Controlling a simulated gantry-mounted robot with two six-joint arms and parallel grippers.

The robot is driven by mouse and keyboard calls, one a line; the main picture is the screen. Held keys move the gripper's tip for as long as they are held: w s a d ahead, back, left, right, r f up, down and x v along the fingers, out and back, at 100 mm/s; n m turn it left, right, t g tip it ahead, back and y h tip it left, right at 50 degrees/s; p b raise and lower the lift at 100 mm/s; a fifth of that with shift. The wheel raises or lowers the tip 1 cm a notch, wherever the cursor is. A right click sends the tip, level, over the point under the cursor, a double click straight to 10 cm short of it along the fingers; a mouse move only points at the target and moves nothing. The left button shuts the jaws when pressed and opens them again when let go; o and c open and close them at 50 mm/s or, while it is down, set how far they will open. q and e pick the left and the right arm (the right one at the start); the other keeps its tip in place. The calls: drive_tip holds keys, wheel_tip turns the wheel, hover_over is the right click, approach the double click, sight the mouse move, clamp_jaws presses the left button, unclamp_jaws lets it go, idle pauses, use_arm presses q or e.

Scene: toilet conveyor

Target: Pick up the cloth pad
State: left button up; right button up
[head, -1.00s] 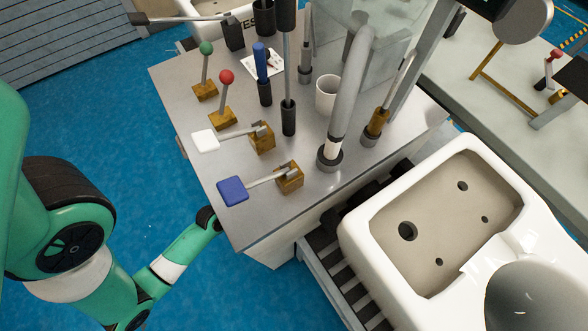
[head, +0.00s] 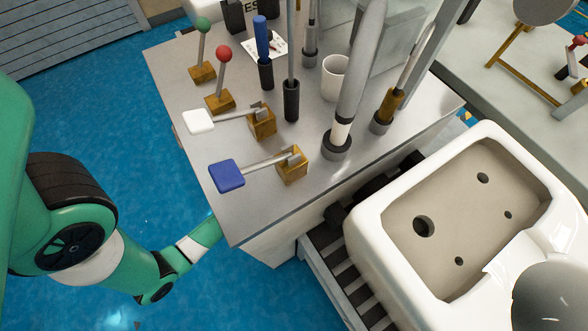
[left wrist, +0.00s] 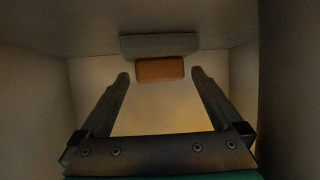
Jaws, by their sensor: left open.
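In the left wrist view, a small orange-brown block (left wrist: 160,69) lies beyond my fingertips, against or under a wider grey strip (left wrist: 158,44). It may be the cloth pad, but the dim picture does not make its material clear. My left gripper (left wrist: 160,78) is open around empty space, one finger to each side of the block's near edge, and does not visibly touch it. In the head view my left arm reaches behind the steel workbench (head: 225,170), which hides the gripper. My right gripper is not in view.
Pale walls (left wrist: 32,100) enclose the left gripper on both sides, with a dark panel at right. Above, the bench carries a blue paddle lever (head: 227,175), a white paddle lever (head: 198,121) and a white cup (head: 335,77). A white toilet (head: 368,232) stands on the conveyor at right.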

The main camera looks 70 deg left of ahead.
use_arm(q)
drive_tip(key=shift+x, duration=1.15)
drive_tip(key=shift+s, duration=0.1)
drive_tip(key=shift+c, duration=0.7)
drive_tip(key=shift+r, duration=0.1)
drive_tip(key=c, duration=1.1)
drive_tip(key=shift+r, duration=0.1)
